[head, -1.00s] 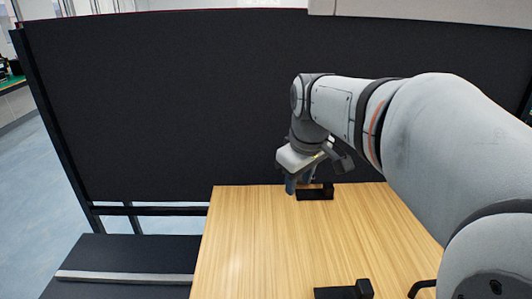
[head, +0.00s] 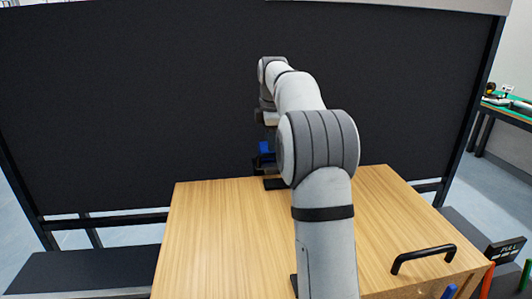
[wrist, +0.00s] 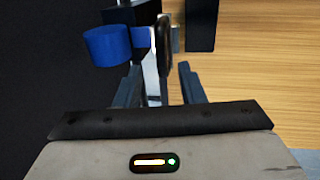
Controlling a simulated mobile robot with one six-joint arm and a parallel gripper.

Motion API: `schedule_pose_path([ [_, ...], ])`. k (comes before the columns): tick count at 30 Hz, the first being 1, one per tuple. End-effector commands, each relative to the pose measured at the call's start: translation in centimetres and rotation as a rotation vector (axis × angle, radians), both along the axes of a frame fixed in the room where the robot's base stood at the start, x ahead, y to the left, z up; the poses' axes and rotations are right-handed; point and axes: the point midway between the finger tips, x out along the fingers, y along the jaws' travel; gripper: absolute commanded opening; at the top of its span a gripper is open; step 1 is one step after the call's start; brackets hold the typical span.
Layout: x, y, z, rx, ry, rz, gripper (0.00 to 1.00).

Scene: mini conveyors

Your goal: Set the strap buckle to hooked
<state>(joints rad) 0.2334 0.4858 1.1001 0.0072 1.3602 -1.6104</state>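In the wrist view my gripper (wrist: 160,78) has its two dark fingers apart. Just beyond the fingertips is a dark, upright, flat piece (wrist: 166,40) with a pale metal strip beside it, probably the strap buckle. A blue cylinder (wrist: 107,45) on a short blue stem is to its left, and a black block (wrist: 201,22) is to its right. I see nothing clearly held. In the head view a blue part (head: 266,148) shows by a black base (head: 273,184) at the table's far edge. My arm hides most of this spot, and the buckle's state cannot be told.
The wooden table (head: 215,235) is clear on its left side. A black handle (head: 423,257) stands at the front right. A black panel (head: 130,110) rises behind the table. A dark bench (head: 85,272) is at the lower left.

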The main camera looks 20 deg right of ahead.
Motion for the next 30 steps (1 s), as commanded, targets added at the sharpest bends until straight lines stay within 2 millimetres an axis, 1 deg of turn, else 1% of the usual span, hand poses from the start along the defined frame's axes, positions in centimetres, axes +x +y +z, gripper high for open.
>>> schedule_pose_path([
  [1,0.1,0.0,-1.1,0.001,0.002,-0.001,0.36],
  [3,0.3,-0.1,-2.1,0.001,0.003,-0.001,0.36],
  [7,0.6,-0.2,-3.6,0.001,0.002,-0.002,0.36],
  [12,0.8,-0.2,-4.3,0.001,0.000,-0.003,0.36],
  [19,0.8,-0.2,-4.3,0.001,-0.001,-0.004,0.35],
  [30,0.8,-0.3,-4.3,0.001,-0.001,-0.004,0.05],
])
